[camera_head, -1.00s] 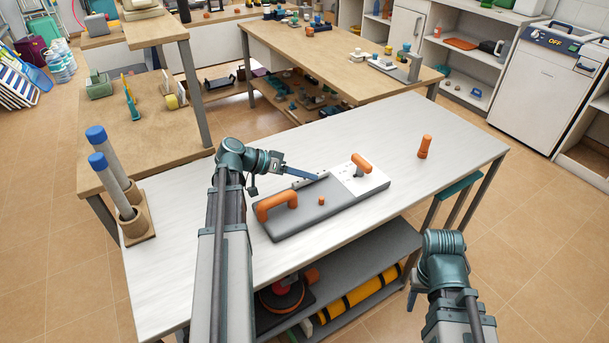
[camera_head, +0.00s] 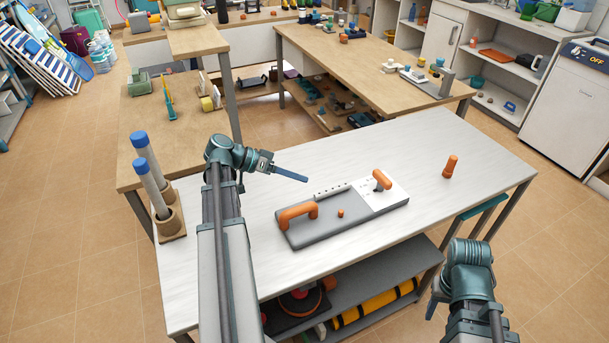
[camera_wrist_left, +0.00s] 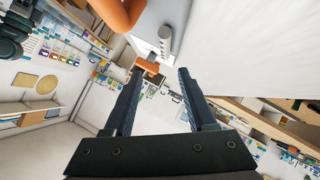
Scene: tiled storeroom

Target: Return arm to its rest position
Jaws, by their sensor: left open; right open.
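My left gripper (camera_head: 305,178) is above the white workbench (camera_head: 215,270), behind and left of the grey board (camera_head: 325,227). In the left wrist view its two fingers (camera_wrist_left: 157,72) are spread with nothing between them. The board has an orange arched handle (camera_head: 298,212), a small orange knob (camera_head: 340,212) and an orange-handled part on a white plate (camera_head: 394,197). My right arm hangs beyond the bench's right front edge; only a sliver of the right gripper (camera_head: 432,307) shows, the rest hidden by its wrist.
An orange cylinder (camera_head: 450,166) stands on the bench's right part. Two blue-capped tubes (camera_head: 148,170) stand in a holder at its left end. Wooden tables (camera_head: 380,65) stand behind. Bench space right of the board is mostly clear.

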